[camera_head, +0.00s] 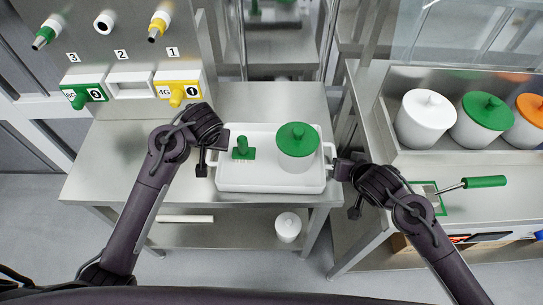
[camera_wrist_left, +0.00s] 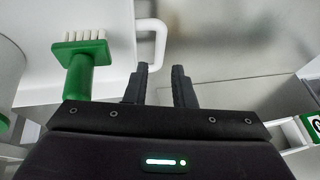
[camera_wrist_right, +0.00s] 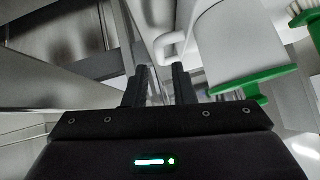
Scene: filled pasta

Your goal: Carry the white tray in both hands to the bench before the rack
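The white tray (camera_head: 270,184) lies on the steel bench. On it stand a white canister with a green lid (camera_head: 297,140) and a green brush (camera_head: 243,152) with pale bristles; the brush also shows in the left wrist view (camera_wrist_left: 80,68). My left gripper (camera_head: 213,160) is at the tray's left end. In the left wrist view its fingers (camera_wrist_left: 160,75) are apart, with the white handle (camera_wrist_left: 161,42) just past the tips. My right gripper (camera_head: 338,169) is at the right end. Its fingers (camera_wrist_right: 159,75) are apart, with the right handle (camera_wrist_right: 170,45) just past the tips.
The steel bench (camera_head: 110,180) has bare room left of the tray. A panel with numbered pegs (camera_head: 122,54) stands behind it. At right, a second counter (camera_head: 360,105) holds several lidded canisters and a green-handled tool (camera_head: 485,182). A white pot (camera_head: 288,227) sits on the lower shelf.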

